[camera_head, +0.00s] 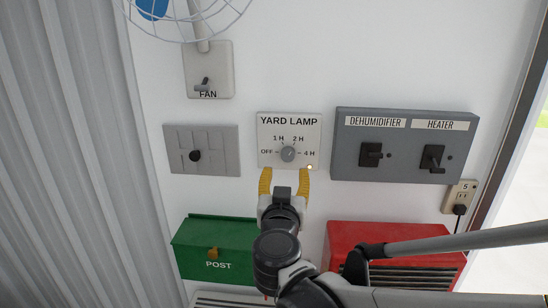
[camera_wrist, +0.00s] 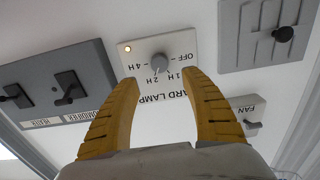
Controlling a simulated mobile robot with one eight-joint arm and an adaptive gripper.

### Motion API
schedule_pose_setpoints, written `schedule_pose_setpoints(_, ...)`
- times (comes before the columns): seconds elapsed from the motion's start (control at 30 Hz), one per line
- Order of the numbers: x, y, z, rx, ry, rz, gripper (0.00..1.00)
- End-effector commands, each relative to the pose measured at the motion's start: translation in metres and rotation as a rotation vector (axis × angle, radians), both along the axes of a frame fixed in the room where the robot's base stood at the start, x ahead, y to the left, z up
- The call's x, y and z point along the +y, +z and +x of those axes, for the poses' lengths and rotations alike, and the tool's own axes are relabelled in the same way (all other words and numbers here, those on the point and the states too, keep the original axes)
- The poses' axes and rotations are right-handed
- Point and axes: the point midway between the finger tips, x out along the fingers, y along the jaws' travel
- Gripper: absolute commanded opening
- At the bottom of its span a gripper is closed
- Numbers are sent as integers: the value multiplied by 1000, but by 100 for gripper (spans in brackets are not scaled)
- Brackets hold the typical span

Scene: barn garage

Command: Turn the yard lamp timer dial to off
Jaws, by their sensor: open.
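The yard lamp timer is a white plate (camera_head: 265,136) on the wall, marked OFF, 1 H, 2 H and 4 H. Its round grey dial (camera_head: 288,154) is in the middle; its pointer seems to face up toward 2 H, but it is too small to be sure. A small light (camera_head: 310,167) glows at the plate's lower right corner. My gripper (camera_head: 284,176) is open and empty, just below the dial in the head view. In the wrist view, which is upside down, the dial (camera_wrist: 159,63) shows beyond and between the yellow fingertips (camera_wrist: 160,78), apparently untouched.
A grey dehumidifier and heater switch box (camera_head: 403,172) is close on the right. A plate with a black knob (camera_head: 204,165) is on the left, the fan switch (camera_head: 208,72) above it. A green post box (camera_head: 215,245) and red box (camera_head: 400,237) stand below.

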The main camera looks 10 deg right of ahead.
Motion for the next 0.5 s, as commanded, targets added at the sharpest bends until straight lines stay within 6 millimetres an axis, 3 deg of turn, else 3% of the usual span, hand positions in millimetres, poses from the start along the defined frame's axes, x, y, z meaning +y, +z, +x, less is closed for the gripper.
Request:
schedule_pose_setpoints(0.3,-21,1,60,2,-5,0,54)
schedule_pose_setpoints(0.5,-29,0,85,3,-4,0,54)
